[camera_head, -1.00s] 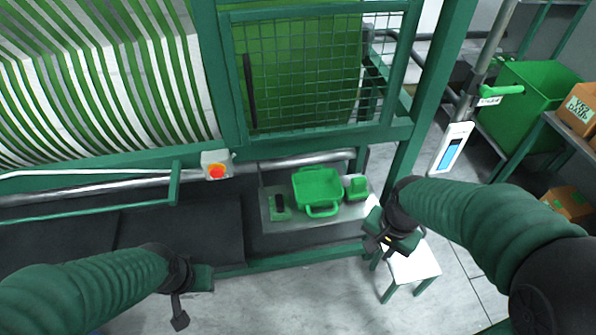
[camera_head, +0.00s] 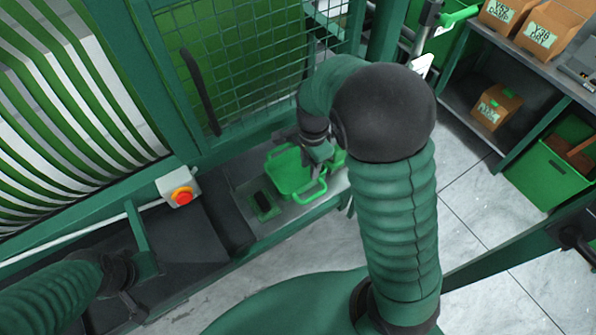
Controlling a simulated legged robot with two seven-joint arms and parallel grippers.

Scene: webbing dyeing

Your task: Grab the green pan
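The green pan (camera_head: 285,177), a shallow tub with a loop handle (camera_head: 312,192) at its front, sits on a grey metal shelf (camera_head: 292,213) of the machine. My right gripper (camera_head: 318,170) is over the pan's right side, close above the handle. My own arm and the gripper body hide part of the pan, and I cannot tell whether the fingers touch it or are open. My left gripper (camera_head: 142,288) is at the lower left, away from the pan, with its fingers apart and empty.
A red emergency button (camera_head: 182,196) is on the machine rail. The mesh guard (camera_head: 265,75) rises behind. Shelving with labelled boxes (camera_head: 548,30) and a green bin (camera_head: 550,172) stand at the right.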

